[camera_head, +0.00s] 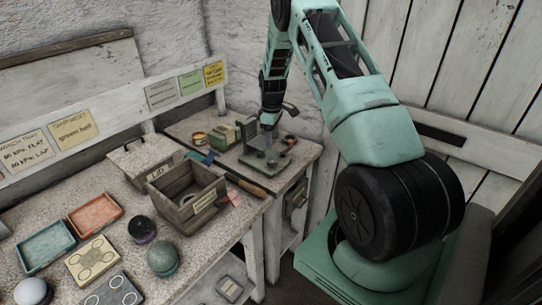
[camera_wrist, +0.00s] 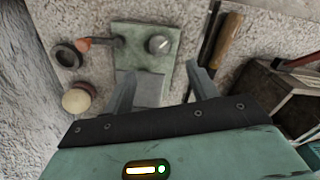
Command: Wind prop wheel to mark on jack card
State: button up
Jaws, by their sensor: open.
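My gripper (camera_head: 267,128) is open and points down over a green-grey plate fixture (camera_head: 252,158) on the far bench corner. In the wrist view, the fingers (camera_wrist: 160,76) are apart, over the near part of this plate (camera_wrist: 130,35). A pale block lies between them. A round grey knob (camera_wrist: 158,45) stands on the plate just beyond the fingertips. A dark knob with an orange-brown handle (camera_wrist: 100,41) is at the plate's left. I cannot tell which part is the prop wheel.
A wooden crate (camera_head: 187,205) and a white lidded box (camera_head: 144,160) stand left of the fixture. A wood-handled tool (camera_wrist: 229,40) lies right of the plate. A dark ring (camera_wrist: 67,56) and round pale-topped piece (camera_wrist: 77,98) lie left. Trays and balls fill the near bench.

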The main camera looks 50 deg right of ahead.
aim_at(272, 159)
notch_tip(272, 159, down, 10)
jog(key=p, duration=0.3)
jog(key=shift+f, duration=0.15)
jog(key=c, duration=1)
